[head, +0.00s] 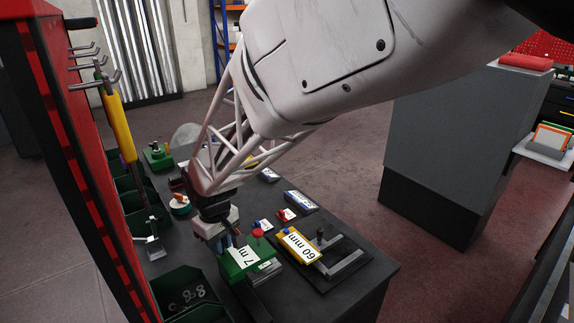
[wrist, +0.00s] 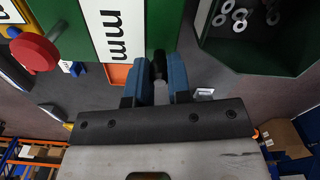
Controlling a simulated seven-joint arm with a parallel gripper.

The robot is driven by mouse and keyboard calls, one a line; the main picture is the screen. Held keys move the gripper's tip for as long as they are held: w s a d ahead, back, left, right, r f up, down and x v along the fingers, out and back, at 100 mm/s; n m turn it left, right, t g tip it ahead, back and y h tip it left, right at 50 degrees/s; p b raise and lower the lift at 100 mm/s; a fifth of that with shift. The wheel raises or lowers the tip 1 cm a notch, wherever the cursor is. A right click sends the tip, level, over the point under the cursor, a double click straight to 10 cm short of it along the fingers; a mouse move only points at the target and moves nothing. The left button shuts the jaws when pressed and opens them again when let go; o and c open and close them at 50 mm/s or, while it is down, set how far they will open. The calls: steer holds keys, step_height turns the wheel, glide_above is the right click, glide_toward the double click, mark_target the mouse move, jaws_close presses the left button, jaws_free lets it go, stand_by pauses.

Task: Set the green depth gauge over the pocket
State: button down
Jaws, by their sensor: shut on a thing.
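The green depth gauge (head: 233,268) has a white label, partly hidden, reading "7 m", and a red knob (head: 258,233). In the wrist view the gauge (wrist: 68,22) fills the upper left, with "mm" on its label and the red knob at its side. My gripper (head: 228,243) is at its left end; in the wrist view its blue fingers (wrist: 160,75) are shut on a dark post that seems to belong to the gauge. A grey metal block (head: 265,277) shows just below the gauge's right end. I cannot tell whether they touch. The pocket is not visible.
A green bin of washers (head: 165,286) stands close at the left. Small blue and red pieces lie behind. The table's front right corner is clear.

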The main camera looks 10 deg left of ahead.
steer(key=shift+w+a+r, duration=0.1)
steer(key=shift+w, duration=0.05)
steer(key=c, duration=1.1)
jaws_free()
steer(key=shift+o, duration=0.2)
steer(key=shift+r, duration=3.85)
